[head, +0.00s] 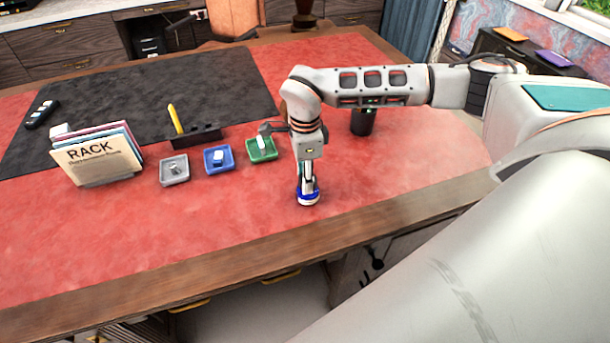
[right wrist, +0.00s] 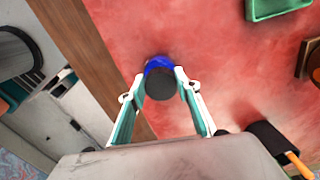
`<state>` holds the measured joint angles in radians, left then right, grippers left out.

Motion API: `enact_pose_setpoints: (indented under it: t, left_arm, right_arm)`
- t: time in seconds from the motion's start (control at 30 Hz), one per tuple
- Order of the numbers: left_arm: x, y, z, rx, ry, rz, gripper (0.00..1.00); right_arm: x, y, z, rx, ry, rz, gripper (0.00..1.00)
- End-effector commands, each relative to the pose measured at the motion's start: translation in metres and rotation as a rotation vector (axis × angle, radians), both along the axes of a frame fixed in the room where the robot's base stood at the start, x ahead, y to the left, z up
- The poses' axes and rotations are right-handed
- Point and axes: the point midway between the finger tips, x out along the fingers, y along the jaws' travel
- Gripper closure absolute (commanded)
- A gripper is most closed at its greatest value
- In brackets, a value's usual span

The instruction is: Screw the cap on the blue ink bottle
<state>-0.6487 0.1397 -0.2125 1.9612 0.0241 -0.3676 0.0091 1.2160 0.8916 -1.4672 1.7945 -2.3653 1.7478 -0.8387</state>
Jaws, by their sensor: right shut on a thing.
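The blue ink bottle (head: 308,199) stands upright on the red desk top near its front wooden edge. My right gripper (head: 308,183) points straight down over it. In the right wrist view the fingers (right wrist: 160,78) are shut on a dark round cap (right wrist: 161,95), one on each side. The blue of the bottle (right wrist: 159,63) shows just beyond the cap, directly below it. The cap sits at the bottle's mouth; whether its thread is engaged cannot be seen. My left gripper is not in view.
Grey (head: 174,169), blue (head: 219,158) and green (head: 262,149) trays with small items lie left of the bottle. A folder rack (head: 98,165) and a dark pen holder (head: 196,137) stand farther left. A dark cup (head: 362,121) stands behind my right arm. Red desk around the bottle is clear.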

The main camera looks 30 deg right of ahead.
Motion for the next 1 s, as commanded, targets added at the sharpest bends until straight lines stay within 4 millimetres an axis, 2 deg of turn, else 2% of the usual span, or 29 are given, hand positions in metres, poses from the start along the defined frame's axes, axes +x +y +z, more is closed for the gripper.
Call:
enact_pose_setpoints:
  t: [0.03, 0.07, 0.1, 0.13, 0.43, 0.57, 0.67, 1.0]
  left_arm:
    - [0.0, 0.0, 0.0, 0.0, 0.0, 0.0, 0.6]
    - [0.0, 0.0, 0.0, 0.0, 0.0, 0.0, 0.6]
    - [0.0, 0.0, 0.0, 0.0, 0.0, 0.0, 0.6]
    - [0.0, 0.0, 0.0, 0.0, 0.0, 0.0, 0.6]
    - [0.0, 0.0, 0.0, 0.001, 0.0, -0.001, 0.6]
    - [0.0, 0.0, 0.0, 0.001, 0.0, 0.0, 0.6]
    - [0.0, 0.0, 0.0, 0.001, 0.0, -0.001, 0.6]
    - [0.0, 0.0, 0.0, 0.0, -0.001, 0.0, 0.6]
  right_arm:
    - [0.0, 0.0, 0.0, 0.001, -0.001, 0.0, 0.78]
    - [0.0, 0.0, 0.0, 0.001, -0.001, 0.0, 0.63]
    - [0.0, 0.0, 0.0, 0.001, -0.001, 0.0, 0.52]
    - [0.0, 0.0, 0.0, 0.001, -0.001, 0.0, 0.48]
    - [0.0, 0.0, 0.001, 0.001, -0.001, 0.0, 0.48]
    - [0.001, 0.0, 0.007, 0.001, -0.004, 0.0, 0.48]
    - [0.001, 0.0, 0.02, 0.0, -0.004, 0.0, 0.48]
    - [0.002, 0.0, 0.088, 0.0, -0.006, 0.0, 0.48]
